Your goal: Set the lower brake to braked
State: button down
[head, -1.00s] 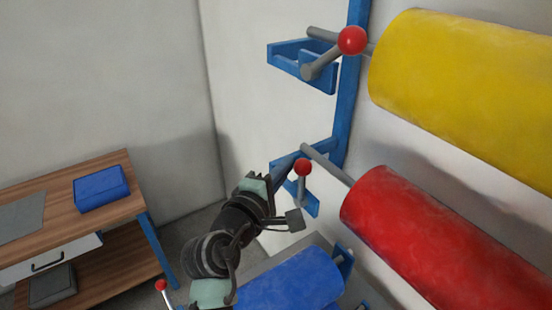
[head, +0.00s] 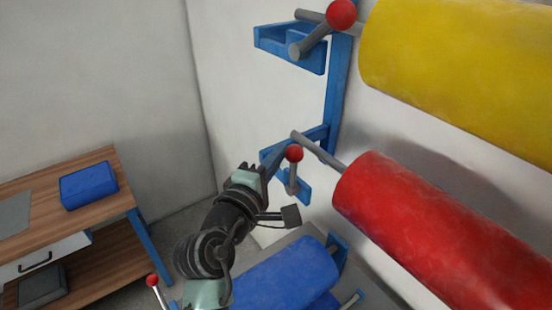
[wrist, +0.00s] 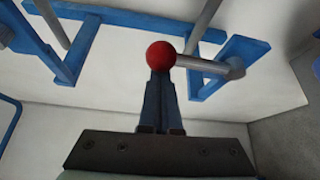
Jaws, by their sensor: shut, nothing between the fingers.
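The lower brake is a short grey lever with a red knob (head: 293,153), beside the red roll at the blue frame. In the head view its knob is at the top, with the grey arm hanging below it. In the wrist view the red knob (wrist: 160,55) is straight ahead of my fingertips, and the grey lever arm (wrist: 215,67) runs right from it. My gripper (wrist: 158,78) is shut and empty, its fingers pointing at the knob. I cannot tell whether they touch it. In the head view my gripper (head: 279,159) is just left of the knob.
An upper brake knob (head: 342,14) sits above, by the yellow roll (head: 450,60). The red roll (head: 430,225) is right of the lower brake. A blue roll (head: 280,280) lies below. A wooden bench (head: 100,190) with a blue box (head: 88,186) stands left.

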aim_at(296, 164)
jog(key=shift+d+f, duration=0.15)
jog(key=s+m+b, duration=0.1)
jog(key=b, duration=0.2)
jog(key=s+d+m+t+b, duration=0.1)
jog(key=b, duration=0.3)
jog(key=s+d+f+m+t+h+b, duration=0.1)
jog(key=m+b, duration=0.1)
jog(key=b, duration=0.1)
jog(key=shift+f, duration=0.1)
jog(key=s+m+h+b, duration=0.1)
jog(key=m+b, duration=0.1)
jog(key=b, duration=0.2)
jog(key=d+m+h+b, duration=0.1)
jog(key=b, duration=0.3)
jog(key=s+d+f+m+t+b, duration=0.1)
jog(key=m+b, duration=0.1)
jog(key=b, duration=0.2)
jog(key=shift+s+m+h, duration=0.3)
jog(key=shift+s+h, duration=0.05)
jog(key=shift+h, duration=0.05)
jog(key=shift+r, duration=0.15)
